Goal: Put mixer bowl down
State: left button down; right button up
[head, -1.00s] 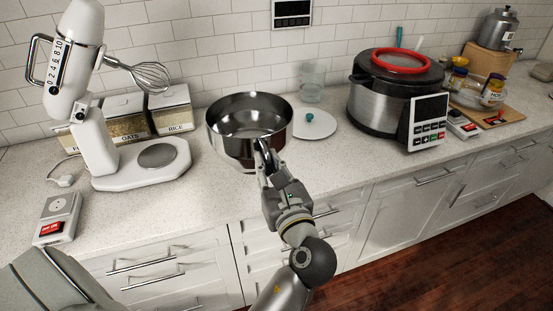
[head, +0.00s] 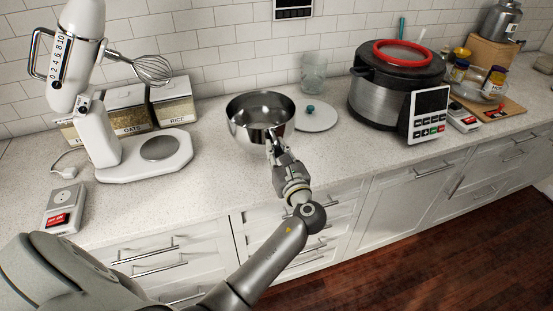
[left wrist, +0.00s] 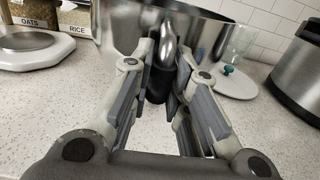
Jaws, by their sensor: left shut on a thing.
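The mixer bowl (head: 248,128) is shiny steel, upright and empty, at the middle of the head view over the counter. My left gripper (head: 275,146) is shut on the bowl's handle at its front side. In the left wrist view the fingers (left wrist: 163,85) stand on both sides of the dark-tipped handle (left wrist: 166,48), and the bowl wall (left wrist: 125,27) is behind it. The bowl's underside is hidden, so I cannot tell whether it touches the counter. My right gripper is not in view.
The white stand mixer (head: 98,140) with its whisk stands left of the bowl. A white lid (head: 316,121) with a teal knob lies close on the right, with a glass (head: 313,72) behind. A large cooker (head: 385,100) stands further right. The front counter (head: 190,205) is clear.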

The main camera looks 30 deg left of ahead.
pick_arm(q)
jog(key=shift+w+a+f, duration=0.15)
jog(key=shift+w+f, duration=0.1)
jog(key=shift+w, duration=0.1)
jog(key=shift+f+p, duration=0.4)
jog(key=shift+f, duration=1.05)
jog(key=c, duration=1.4)
grip_release()
jog(key=shift+s+f, duration=0.1)
jog(key=shift+s, duration=0.1)
